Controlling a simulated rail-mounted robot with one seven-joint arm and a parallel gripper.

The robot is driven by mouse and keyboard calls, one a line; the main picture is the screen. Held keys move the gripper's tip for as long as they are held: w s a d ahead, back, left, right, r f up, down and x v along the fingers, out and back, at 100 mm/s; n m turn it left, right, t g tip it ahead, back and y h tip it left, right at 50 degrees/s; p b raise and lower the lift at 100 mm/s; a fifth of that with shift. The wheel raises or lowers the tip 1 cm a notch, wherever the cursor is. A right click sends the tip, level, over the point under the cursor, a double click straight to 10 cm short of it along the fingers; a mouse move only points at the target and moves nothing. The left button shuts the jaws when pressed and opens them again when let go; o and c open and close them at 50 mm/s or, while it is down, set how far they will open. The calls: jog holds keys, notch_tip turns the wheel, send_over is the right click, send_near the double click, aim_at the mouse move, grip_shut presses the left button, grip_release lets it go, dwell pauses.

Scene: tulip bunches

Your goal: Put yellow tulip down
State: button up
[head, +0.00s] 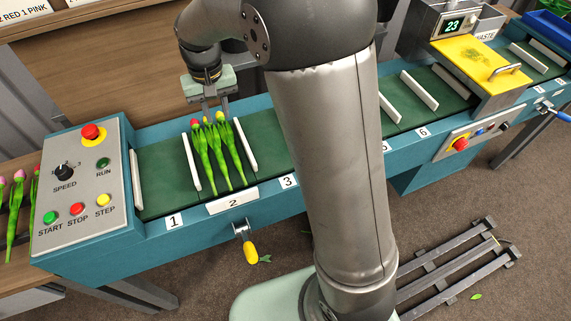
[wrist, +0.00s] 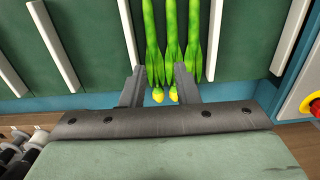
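Three tulips lie side by side in slot 2 of the green conveyor (head: 160,170), stems toward the front edge. In the head view the left bloom is red (head: 195,124); the middle tulip (head: 208,120) and right tulip (head: 220,117) have yellow blooms. My gripper (head: 215,106) is at the bloom end. In the wrist view two yellow blooms (wrist: 157,95) (wrist: 173,93) show between the spread fingers of my gripper (wrist: 160,92). The third tulip's bloom is hidden behind the right finger. No tulip looks clamped or lifted.
White dividers (head: 246,146) flank the slot. A control panel (head: 82,188) with buttons stands at the left end. More tulips (head: 20,210) lie on a bench at far left. A yellow-lidded station (head: 475,65) stands to the right. Slots 1 and 3 look empty where visible.

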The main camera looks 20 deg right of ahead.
jog(key=s+d, duration=0.6)
jog(key=s, duration=0.6)
jog(key=s+d, duration=0.5)
jog(key=s, duration=0.8)
jog(key=shift+d, duration=0.4)
jog(key=shift+r, duration=0.1)
